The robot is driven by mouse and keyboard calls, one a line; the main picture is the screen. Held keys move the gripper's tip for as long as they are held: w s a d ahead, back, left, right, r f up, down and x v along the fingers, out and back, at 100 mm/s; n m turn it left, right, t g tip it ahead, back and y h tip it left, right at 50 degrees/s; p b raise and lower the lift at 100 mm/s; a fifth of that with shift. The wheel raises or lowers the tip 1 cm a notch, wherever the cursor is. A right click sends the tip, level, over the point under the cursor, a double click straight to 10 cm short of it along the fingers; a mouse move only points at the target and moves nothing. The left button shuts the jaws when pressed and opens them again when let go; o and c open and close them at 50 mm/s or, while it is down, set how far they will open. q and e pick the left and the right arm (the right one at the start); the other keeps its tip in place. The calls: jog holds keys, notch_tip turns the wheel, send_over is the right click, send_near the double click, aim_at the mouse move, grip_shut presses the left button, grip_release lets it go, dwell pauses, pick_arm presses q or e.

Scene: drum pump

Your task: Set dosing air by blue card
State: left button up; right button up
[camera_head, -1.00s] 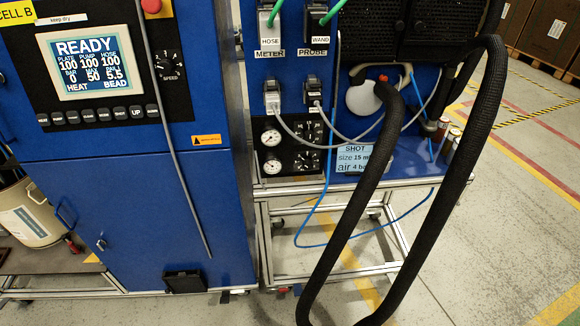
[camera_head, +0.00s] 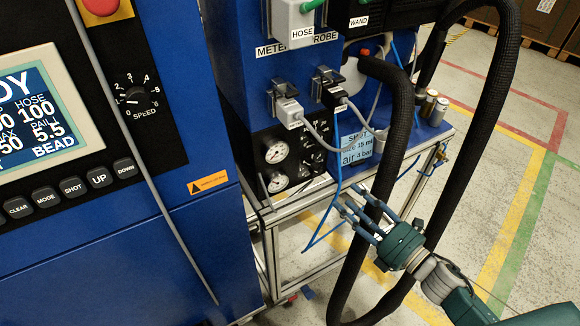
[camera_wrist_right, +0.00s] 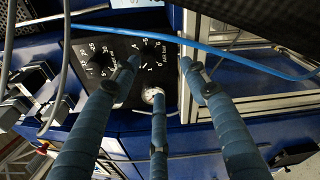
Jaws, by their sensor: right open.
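The light-blue card (camera_head: 357,148) on the pump cart reads "SHOT size 15 ml, air 4 bar". Left of it is a black panel (camera_head: 291,157) with two round white gauges (camera_head: 276,151) and small dial knobs, partly hidden by cables. In the right wrist view two scaled knobs, one at left (camera_wrist_right: 100,65) and one nearer the middle (camera_wrist_right: 150,52), show beyond the fingers, with one gauge (camera_wrist_right: 152,96). My right gripper (camera_head: 352,207) is open and empty, in front of the cart and below the card, apart from the panel. My left gripper is out of view.
A thick black hose (camera_head: 398,140) loops down close beside my right gripper. A thin blue tube (camera_head: 337,185) hangs before the panel and crosses the right wrist view. The blue cabinet with screen, buttons and speed knob (camera_head: 137,97) stands at left. Floor at right is clear.

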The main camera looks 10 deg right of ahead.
aim_at(317, 173)
jog(key=shift+n+y, duration=0.4)
jog(key=shift+n, duration=0.2)
jog(key=x, duration=0.3)
jog(key=r+p+x, duration=0.1)
jog(key=x, duration=0.3)
jog(key=a+r+p+x, duration=0.1)
jog(key=x, duration=0.2)
jog(key=shift+s, duration=0.15)
jog(key=shift+w+a, duration=0.2)
jog(key=shift+w, duration=0.2)
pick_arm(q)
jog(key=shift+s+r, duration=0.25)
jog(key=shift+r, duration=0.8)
pick_arm(e)
jog(key=c, duration=1.1)
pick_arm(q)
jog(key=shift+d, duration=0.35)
pick_arm(e)
jog(key=shift+s+f, duration=0.1)
grip_shut()
